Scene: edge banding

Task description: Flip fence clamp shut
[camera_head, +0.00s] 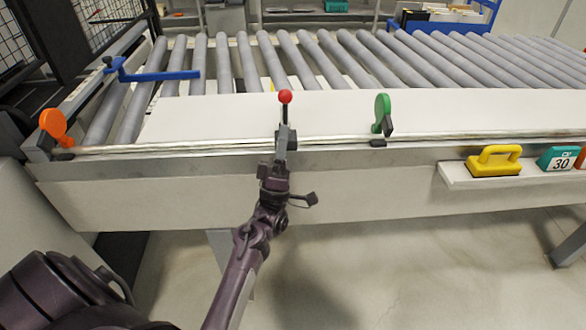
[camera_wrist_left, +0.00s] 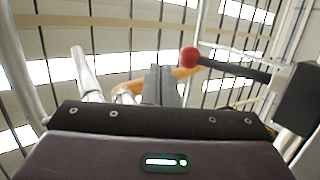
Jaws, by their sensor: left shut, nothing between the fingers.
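A toggle clamp with a red ball knob (camera_head: 285,97) stands upright at the front edge of the roller table, on the metal fence rail (camera_head: 210,145). In the left wrist view the red knob (camera_wrist_left: 190,57) sits on a dark lever (camera_wrist_left: 235,69), right of my fingers. My left gripper (camera_head: 282,140) is shut and empty, below the knob in the head view and overlapping the clamp's base. Its fingers also show in the left wrist view (camera_wrist_left: 161,84). Whether they touch the lever I cannot tell. My right gripper is not in view.
An orange paddle (camera_head: 53,123) stands at the rail's left end and a green one (camera_head: 382,108) to the right. A white board (camera_head: 220,115) lies behind the rail. A yellow-handled block (camera_head: 495,161) and a teal box (camera_head: 558,158) sit on the right ledge.

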